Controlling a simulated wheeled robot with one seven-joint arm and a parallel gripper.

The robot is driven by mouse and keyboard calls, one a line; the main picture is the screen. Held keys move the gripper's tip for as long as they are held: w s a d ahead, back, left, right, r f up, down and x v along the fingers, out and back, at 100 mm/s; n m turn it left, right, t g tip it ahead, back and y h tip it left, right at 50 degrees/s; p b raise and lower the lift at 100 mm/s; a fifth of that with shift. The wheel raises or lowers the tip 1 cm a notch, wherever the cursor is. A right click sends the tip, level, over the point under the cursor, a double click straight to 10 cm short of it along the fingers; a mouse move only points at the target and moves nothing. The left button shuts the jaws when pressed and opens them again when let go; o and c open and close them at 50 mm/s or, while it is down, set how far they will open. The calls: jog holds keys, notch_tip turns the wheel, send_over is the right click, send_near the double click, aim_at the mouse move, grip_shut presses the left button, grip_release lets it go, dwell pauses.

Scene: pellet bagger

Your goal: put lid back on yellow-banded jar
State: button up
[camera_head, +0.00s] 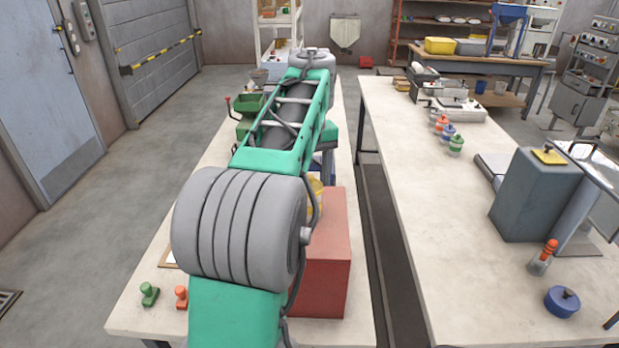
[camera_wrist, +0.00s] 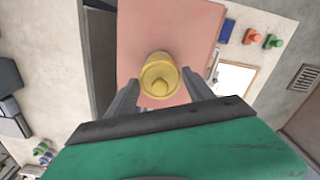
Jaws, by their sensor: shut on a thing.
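A yellow, round, knobbed lid (camera_wrist: 161,82) sits between the fingertips of my gripper (camera_wrist: 161,80) in the wrist view. My gripper is shut on it, one finger on each side. Yellow also shows at the lid's far side, and I cannot tell whether that is lid or jar. In the head view a yellow piece (camera_head: 316,196) shows partly behind my arm, at the red block (camera_head: 325,270). The red block also lies beyond the lid in the wrist view (camera_wrist: 193,25). My arm hides my gripper in the head view. I cannot make out a separate yellow-banded jar.
A green stamp (camera_head: 149,293) and an orange stamp (camera_head: 181,297) stand at the left bench's near end. The right bench (camera_head: 410,165) holds small jars with orange, blue and green tops (camera_head: 456,145), a grey box (camera_head: 538,195) and a blue knobbed piece (camera_head: 562,302). A gap separates the benches.

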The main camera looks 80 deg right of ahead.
jog(key=o, duration=1.4)
jog(key=shift+o, duration=0.4)
jog(key=shift+o, duration=1)
notch_tip(320, 180, up, 5)
jog(key=p, duration=0.5)
jog(key=shift+r, duration=0.1)
jog(key=shift+r+p, duration=0.35)
jog(key=shift+r, duration=0.55)
jog(key=shift+c, duration=0.2)
grip_shut()
